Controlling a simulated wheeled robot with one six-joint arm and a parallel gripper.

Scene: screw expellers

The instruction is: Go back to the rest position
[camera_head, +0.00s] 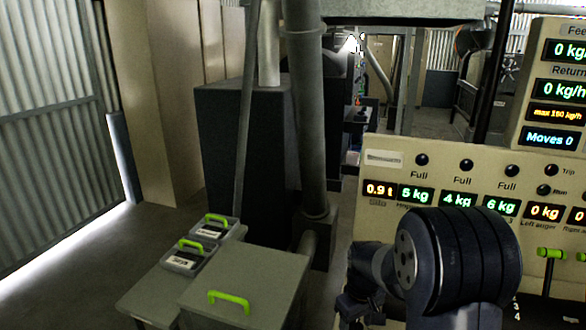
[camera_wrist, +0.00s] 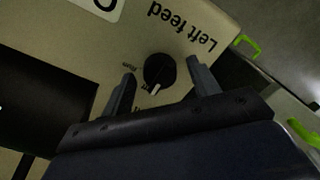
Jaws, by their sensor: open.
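In the wrist view my gripper (camera_wrist: 160,72) is open, its two dark fingers apart. A black round knob (camera_wrist: 160,68) with a white pointer mark shows between the fingertips, on a beige panel (camera_wrist: 205,18) lettered "Left feed". I cannot tell whether the fingers touch the knob or how far they stand from it. In the head view my dark arm is at the lower right, in front of the beige control panel (camera_head: 372,180); the gripper's fingers do not show there.
The panel carries lit displays (camera_head: 415,195) and a green-handled lever (camera_head: 551,254). A taller readout board (camera_head: 530,100) stands at the upper right. At the lower left are a green-handled box (camera_head: 270,270) and two lidded bins (camera_head: 188,258) on a bench. Floor at far left is clear.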

